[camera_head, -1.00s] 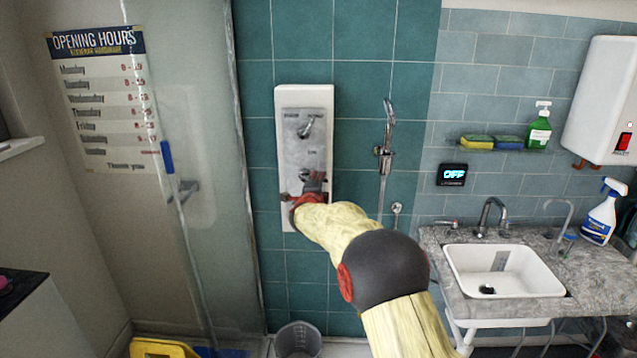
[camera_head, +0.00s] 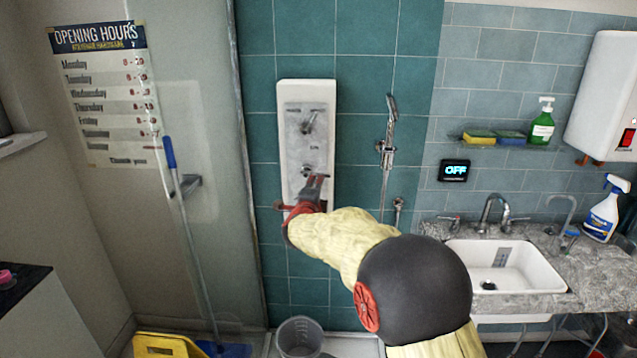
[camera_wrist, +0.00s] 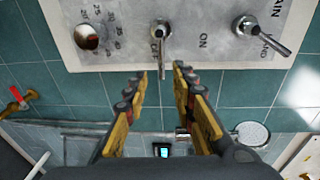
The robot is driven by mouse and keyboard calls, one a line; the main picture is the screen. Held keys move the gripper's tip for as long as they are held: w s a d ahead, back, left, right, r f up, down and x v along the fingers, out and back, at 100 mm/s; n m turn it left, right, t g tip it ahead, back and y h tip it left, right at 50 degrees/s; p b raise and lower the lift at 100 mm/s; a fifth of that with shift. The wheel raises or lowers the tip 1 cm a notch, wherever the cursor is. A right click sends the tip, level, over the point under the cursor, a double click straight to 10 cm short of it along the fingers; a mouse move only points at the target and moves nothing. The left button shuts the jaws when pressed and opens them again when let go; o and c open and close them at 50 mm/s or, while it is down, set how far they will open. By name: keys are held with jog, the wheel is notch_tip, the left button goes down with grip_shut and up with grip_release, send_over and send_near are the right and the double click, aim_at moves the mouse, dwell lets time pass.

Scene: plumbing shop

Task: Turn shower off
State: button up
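The shower control panel (camera_head: 308,97) is a pale upright plate on the green tiled wall. In the wrist view its plate (camera_wrist: 115,15) carries a round numbered knob (camera_wrist: 87,37), a middle lever (camera_wrist: 160,42) with an ON label beside it, and a right lever (camera_wrist: 262,33) by a partly hidden label. The middle lever points toward the gap between my fingertips. My gripper (camera_wrist: 161,72) is open, one fingertip on each side of that gap; I cannot tell whether it touches the lever. In the head view my gripper (camera_head: 316,183) covers the panel's lower part.
A hand shower (camera_head: 390,115) hangs right of the panel. A small wall display (camera_head: 454,171) reads OFF. A sink (camera_head: 500,262) stands at the right, a glass screen (camera_head: 215,120) at the left. A grey bucket (camera_head: 299,337) and yellow object (camera_head: 165,346) are on the floor below.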

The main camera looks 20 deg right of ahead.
jog(key=shift+v, duration=1.2)
